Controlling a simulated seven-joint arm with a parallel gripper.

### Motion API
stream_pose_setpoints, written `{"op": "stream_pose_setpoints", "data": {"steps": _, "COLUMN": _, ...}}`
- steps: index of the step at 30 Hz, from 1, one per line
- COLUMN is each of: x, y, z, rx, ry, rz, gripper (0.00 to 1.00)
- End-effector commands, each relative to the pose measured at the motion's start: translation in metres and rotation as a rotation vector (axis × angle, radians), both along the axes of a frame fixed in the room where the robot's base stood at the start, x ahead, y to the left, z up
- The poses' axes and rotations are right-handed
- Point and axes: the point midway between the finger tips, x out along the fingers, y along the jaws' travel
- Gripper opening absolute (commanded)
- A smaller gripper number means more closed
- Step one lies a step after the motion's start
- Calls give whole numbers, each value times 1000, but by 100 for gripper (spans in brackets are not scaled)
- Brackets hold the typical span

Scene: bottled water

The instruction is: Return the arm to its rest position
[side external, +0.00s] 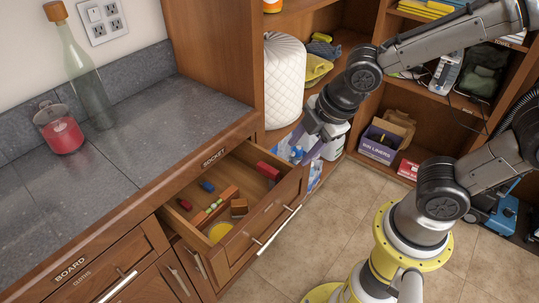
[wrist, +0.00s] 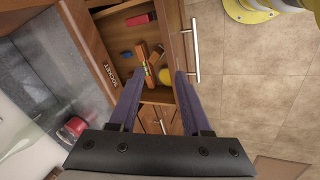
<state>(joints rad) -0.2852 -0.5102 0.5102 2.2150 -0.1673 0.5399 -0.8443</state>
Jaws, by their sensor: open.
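My gripper (side external: 307,143) is in the air above the far right end of an open drawer (side external: 279,208) labelled SOCKET. In the wrist view its two purple fingers (wrist: 157,88) stand wide apart with nothing between them, and the drawer lies below. My arm reaches in from the right in the side external view, bent at the elbow. The drawer holds a red block (side external: 268,171), a blue piece (side external: 207,186), an orange level-like bar (side external: 215,207) and a yellow round item (side external: 220,232).
A grey tiled counter (side external: 150,125) carries a glass bottle (side external: 85,75) and a glass with red contents (side external: 62,133). Shelves at the back hold a white quilted container (side external: 284,80) and a bin-liners box (side external: 378,143). The tiled floor (side external: 320,230) right of the drawer is clear.

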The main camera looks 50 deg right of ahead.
Motion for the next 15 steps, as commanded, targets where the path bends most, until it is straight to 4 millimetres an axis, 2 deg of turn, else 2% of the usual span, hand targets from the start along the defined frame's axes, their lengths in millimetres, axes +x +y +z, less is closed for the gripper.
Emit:
{"op": "stream_pose_setpoints", "data": {"steps": 1, "x": -4, "y": -18, "z": 26, "rx": 48, "ry": -54, "rz": -126, "gripper": 48}}
{"op": "stream_pose_setpoints", "data": {"steps": 3, "x": -18, "y": -37, "z": 53, "rx": 126, "ry": -103, "rz": -313, "gripper": 48}}
{"op": "stream_pose_setpoints", "data": {"steps": 7, "x": -56, "y": -61, "z": 87, "rx": 305, "ry": -164, "rz": -679, "gripper": 48}}
{"op": "stream_pose_setpoints", "data": {"steps": 10, "x": -82, "y": -64, "z": 92, "rx": 422, "ry": -157, "rz": -897, "gripper": 48}}
{"op": "stream_pose_setpoints", "data": {"steps": 15, "x": -102, "y": -59, "z": 81, "rx": 502, "ry": -71, "rz": -1092, "gripper": 48}}
